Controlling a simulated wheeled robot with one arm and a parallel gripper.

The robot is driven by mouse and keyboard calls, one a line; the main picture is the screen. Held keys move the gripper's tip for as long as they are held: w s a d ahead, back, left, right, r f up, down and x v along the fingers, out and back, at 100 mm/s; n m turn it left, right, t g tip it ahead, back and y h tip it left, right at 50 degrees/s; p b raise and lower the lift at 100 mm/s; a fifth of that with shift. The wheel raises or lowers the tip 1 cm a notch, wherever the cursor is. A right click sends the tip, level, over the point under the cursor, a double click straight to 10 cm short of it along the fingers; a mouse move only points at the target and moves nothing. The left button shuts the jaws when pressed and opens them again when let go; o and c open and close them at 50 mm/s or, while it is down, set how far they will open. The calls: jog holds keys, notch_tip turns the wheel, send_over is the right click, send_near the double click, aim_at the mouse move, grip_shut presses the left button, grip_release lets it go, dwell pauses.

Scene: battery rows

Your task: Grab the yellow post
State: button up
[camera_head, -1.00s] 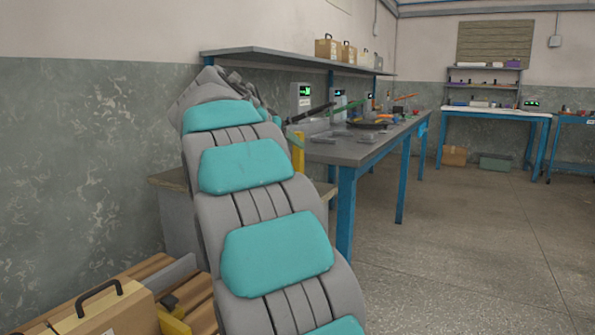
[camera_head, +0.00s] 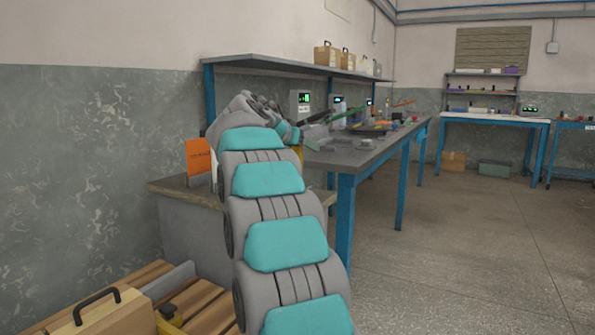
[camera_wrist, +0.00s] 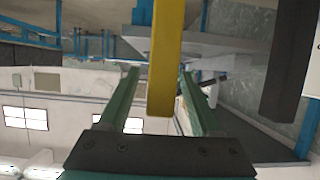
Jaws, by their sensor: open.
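The yellow post (camera_wrist: 166,55) comes down from the top edge of the wrist view. Its blunt end lies between the two green fingers of my gripper (camera_wrist: 160,74), with a visible gap on both sides. My gripper is open and holds nothing. In the head view only a sliver of the yellow post (camera_head: 300,153) shows beside the end of my arm, above the bench at left. My arm hides most of it there, and its base is hidden.
An orange card (camera_head: 198,160) stands on the low grey bench (camera_head: 180,190). A long grey table (camera_head: 350,160) with blue legs and clutter lies beyond it. A shelf (camera_head: 270,63) runs above. A case (camera_head: 95,315) sits on wooden slats at front left. The floor (camera_head: 460,270) at right is clear.

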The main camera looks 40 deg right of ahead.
grip_shut()
dwell(0.5)
dwell(0.9)
